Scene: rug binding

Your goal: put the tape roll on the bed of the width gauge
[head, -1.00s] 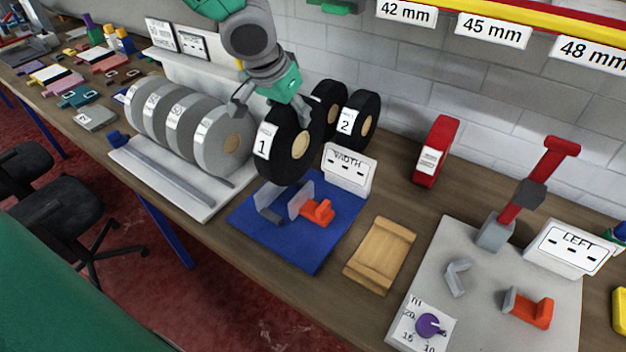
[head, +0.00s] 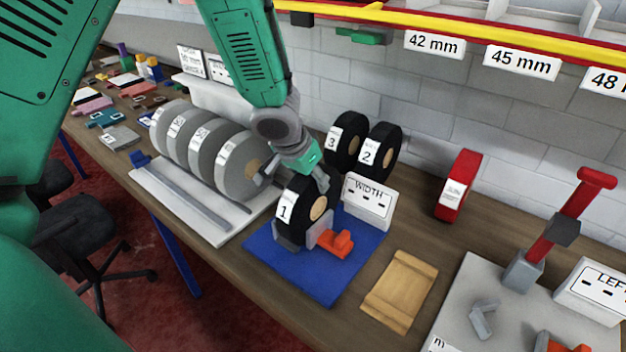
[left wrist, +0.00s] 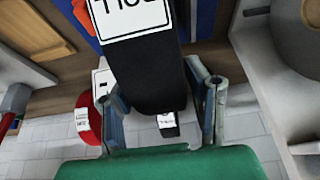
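The black tape roll (head: 300,208) with a white label "1" stands upright at the blue-based width gauge (head: 310,280), between its grey plates and beside its orange clamp (head: 337,242). Its lower edge is hidden by the plates, so I cannot tell if it touches the bed. My left gripper (head: 294,180) reaches down from above, with its fingers on either side of the roll. In the left wrist view the roll (left wrist: 155,75) fills the space between the two fingers (left wrist: 157,95), which appear shut on it. My right gripper is not in view.
The white "WIDTH" sign (head: 368,202) stands just behind the gauge. Black rolls 3 (head: 350,132) and 2 (head: 386,140) stand by the wall. Several grey rolls (head: 238,175) stand at left. A wooden tray (head: 400,290) and red roll (head: 461,183) are at right.

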